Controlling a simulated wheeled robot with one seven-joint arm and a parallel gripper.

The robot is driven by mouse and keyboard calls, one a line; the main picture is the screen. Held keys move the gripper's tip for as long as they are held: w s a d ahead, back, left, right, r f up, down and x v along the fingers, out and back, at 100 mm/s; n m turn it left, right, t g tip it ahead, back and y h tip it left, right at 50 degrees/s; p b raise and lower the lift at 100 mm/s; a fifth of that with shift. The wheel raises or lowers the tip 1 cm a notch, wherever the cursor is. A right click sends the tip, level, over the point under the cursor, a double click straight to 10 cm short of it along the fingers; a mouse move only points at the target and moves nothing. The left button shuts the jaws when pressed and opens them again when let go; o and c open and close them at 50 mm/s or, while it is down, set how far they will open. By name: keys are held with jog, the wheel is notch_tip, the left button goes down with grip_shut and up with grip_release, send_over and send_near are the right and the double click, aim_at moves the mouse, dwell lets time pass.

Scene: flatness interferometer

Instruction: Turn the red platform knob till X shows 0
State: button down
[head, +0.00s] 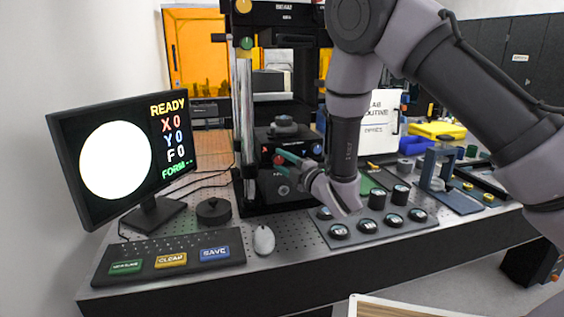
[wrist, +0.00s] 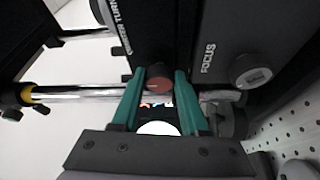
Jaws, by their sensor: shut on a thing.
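The red platform knob (head: 279,160) is on the front of the black interferometer's stage, left side. In the wrist view the red knob (wrist: 158,84) sits between the two teal fingertips. My gripper (head: 289,163) is shut on it; the fingers (wrist: 158,76) touch it from both sides. The monitor (head: 118,152) reads READY, X 0, Y 0, F 0 and FORM with dashes, next to a full white disc with no fringes seen. The blue knob (head: 317,149) is to the right of the red one, clear of the fingers.
A grey focus knob (wrist: 252,73) is beside my gripper. A keypad (head: 170,259) and mouse (head: 264,240) lie in front of the monitor. A tray (head: 380,231) of dark round pieces lies below my arm. A blue stand (head: 447,190) is at the right.

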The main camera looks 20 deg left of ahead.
dwell(0.3)
jog(key=shift+c, duration=2.1)
grip_release()
jog(key=shift+d, duration=0.1)
jog(key=v, duration=1)
jog(key=shift+s+d, duration=0.2)
jog(key=shift+s, duration=0.15)
jog(key=shift+f, duration=0.1)
